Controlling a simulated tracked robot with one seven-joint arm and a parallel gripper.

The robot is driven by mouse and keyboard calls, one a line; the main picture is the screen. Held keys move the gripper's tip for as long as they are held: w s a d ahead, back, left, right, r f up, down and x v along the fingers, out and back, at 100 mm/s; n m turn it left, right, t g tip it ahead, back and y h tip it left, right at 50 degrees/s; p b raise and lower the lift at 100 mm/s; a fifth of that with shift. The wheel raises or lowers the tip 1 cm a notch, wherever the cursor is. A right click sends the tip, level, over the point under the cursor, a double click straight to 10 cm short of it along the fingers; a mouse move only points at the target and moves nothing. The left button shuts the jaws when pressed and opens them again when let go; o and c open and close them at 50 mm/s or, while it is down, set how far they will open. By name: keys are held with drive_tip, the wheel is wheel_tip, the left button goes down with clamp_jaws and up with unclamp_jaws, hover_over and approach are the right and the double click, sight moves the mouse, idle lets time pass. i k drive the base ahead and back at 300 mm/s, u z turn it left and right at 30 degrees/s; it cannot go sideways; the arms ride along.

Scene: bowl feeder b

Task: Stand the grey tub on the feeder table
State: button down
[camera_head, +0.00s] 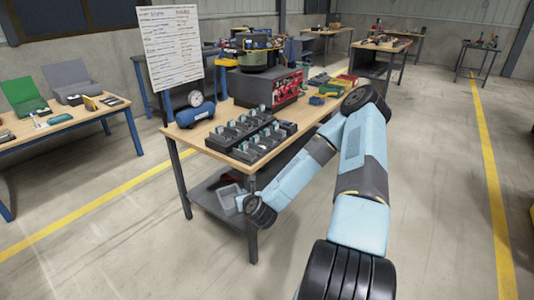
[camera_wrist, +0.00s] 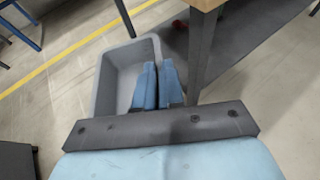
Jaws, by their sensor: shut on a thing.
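The grey tub (camera_wrist: 104,85) is an open, empty box, seen from above in the wrist view. My gripper (camera_wrist: 158,84) is shut on its right-hand wall, with one blue finger inside the tub and the other outside. In the head view the tub (camera_head: 228,194) shows small beside my gripper (camera_head: 243,202), below tabletop height and in front of the lower shelf. I cannot tell whether it rests on anything. The feeder table (camera_head: 190,136) has a wooden top and dark legs, and carries a bowl feeder (camera_head: 260,55).
A rack of small parts (camera_head: 250,135) lines the table's front, with a blue tank and gauge (camera_head: 195,112) at its left corner. A dark table leg (camera_wrist: 203,55) stands just right of the tub in the wrist view. Bare wood shows between tank and rack.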

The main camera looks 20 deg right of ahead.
sight(304, 112)
drive_tip(key=u, duration=2.3)
drive_tip(key=i, duration=0.1)
drive_tip(key=z, duration=3.1)
